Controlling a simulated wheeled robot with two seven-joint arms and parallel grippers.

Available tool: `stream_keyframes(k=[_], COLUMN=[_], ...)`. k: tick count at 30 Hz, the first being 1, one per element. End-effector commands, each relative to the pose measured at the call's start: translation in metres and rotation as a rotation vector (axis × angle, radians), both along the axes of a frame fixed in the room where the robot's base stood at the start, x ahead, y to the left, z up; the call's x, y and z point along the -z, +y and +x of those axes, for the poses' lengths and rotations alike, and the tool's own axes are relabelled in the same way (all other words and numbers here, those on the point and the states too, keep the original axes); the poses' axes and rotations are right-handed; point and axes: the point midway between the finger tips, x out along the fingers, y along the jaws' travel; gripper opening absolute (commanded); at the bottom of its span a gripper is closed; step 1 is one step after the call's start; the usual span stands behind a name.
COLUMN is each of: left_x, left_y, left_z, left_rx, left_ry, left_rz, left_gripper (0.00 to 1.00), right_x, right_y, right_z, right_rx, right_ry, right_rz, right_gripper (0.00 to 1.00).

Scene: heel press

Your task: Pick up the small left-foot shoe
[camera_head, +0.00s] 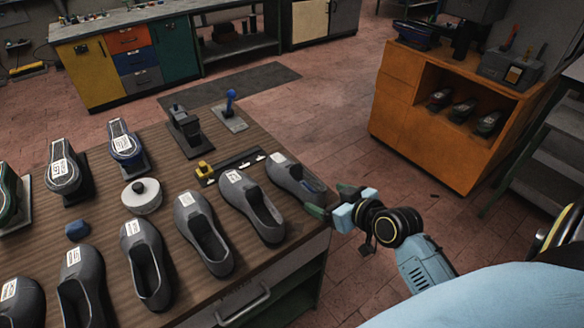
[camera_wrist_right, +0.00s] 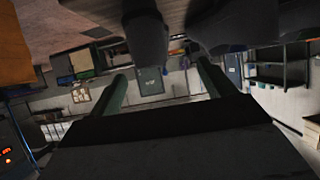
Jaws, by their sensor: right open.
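Several dark grey shoes with white labels stand in a row along the front of the wooden table (camera_head: 186,270). The label print is too small to read, so I cannot tell which is the small left-foot shoe. The rightmost shoe (camera_head: 290,174) lies at the table's right corner. Beside it is another shoe (camera_head: 252,205), then a third (camera_head: 203,233). My right gripper (camera_head: 326,203) is open and empty just right of the rightmost shoe's opening end. In the right wrist view its green fingers (camera_wrist_right: 160,88) are apart, with two dark shoe shapes above. My left gripper is out of view.
An orange cabinet (camera_head: 404,119) stands at the right.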

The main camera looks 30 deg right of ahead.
Motion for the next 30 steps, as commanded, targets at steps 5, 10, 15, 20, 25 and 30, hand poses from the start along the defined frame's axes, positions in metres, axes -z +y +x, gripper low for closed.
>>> stream_keyframes(k=[5,10,15,20,25,30], left_x=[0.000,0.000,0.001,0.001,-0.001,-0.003], left_y=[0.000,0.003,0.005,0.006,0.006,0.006], left_z=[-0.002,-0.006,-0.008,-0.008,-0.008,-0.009], left_rx=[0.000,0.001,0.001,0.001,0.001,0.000], left_ry=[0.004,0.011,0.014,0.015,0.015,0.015], left_rz=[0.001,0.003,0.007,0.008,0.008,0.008], left_gripper=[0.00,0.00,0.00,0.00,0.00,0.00], right_x=[-0.011,0.000,0.012,0.017,0.019,0.027], right_y=[-0.019,-0.016,-0.015,-0.014,-0.011,-0.006], right_z=[0.018,0.047,0.073,0.084,0.097,0.120], right_rx=[0.039,0.039,0.040,0.039,0.039,0.038], right_ry=[-0.080,-0.082,-0.080,-0.079,-0.079,-0.078], right_rz=[0.003,0.007,0.005,0.004,0.005,0.004], right_gripper=[0.82,0.82,0.82,0.82,0.82,0.82])
